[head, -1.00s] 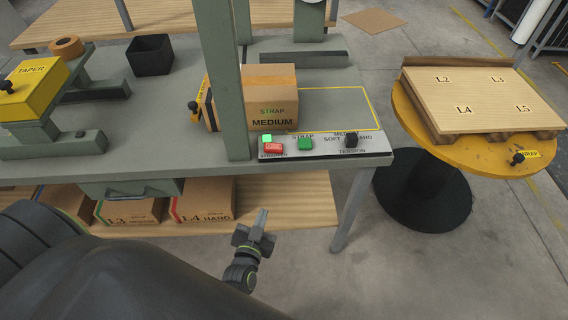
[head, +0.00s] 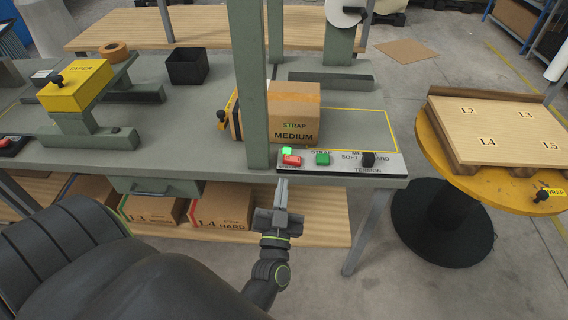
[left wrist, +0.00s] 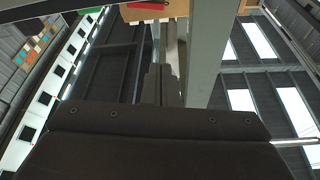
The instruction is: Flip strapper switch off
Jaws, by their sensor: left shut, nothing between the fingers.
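The strapper's control panel (head: 340,165) lies along the front edge of the grey bench. At its left end is a red switch (head: 291,160) with a lit green lamp (head: 287,150) just behind it. A green STRAP button (head: 322,158) and a black tension knob (head: 368,159) sit to the right. My left gripper (head: 281,184) is shut and empty, its fingertips just in front of and below the red switch, seemingly apart from it. In the left wrist view the fingers (left wrist: 160,84) point up, and a red part (left wrist: 146,6) shows at the top edge. My right gripper is not in view.
A carton marked MEDIUM (head: 292,118) stands on the bench behind the panel, beside the grey strapper post (head: 250,85). A yellow taper (head: 76,84) and a black bin (head: 187,66) are at left. A yellow turntable (head: 432,150) stands at right.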

